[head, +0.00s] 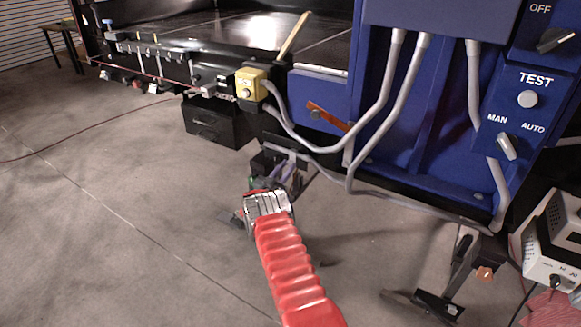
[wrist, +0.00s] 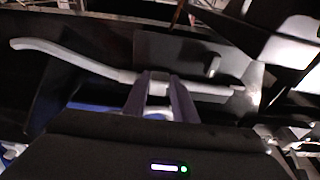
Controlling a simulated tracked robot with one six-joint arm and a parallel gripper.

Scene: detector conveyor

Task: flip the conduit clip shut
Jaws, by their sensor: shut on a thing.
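My gripper (wrist: 162,82) is shut, its two purple-grey fingers apart with a small pale piece between them, which looks like the conduit clip (wrist: 158,89). The fingers partly hide it, so its exact shape and how far it is folded cannot be told. A light grey conduit (wrist: 80,60) runs in from the left, reaches the fingers and continues to the right beyond them. In the head view my gripper (head: 288,172) is low, in front of the conveyor's underside. The clip cannot be made out there. The grey conduit (head: 420,207) runs along the lower edge of the blue cabinet.
The blue cabinet (head: 430,120) with switches stands to the right. A yellow button box (head: 250,84) is on the conveyor frame, with a black box (head: 215,122) below it. A white instrument (head: 553,240) is at lower right. Floor at left is clear.

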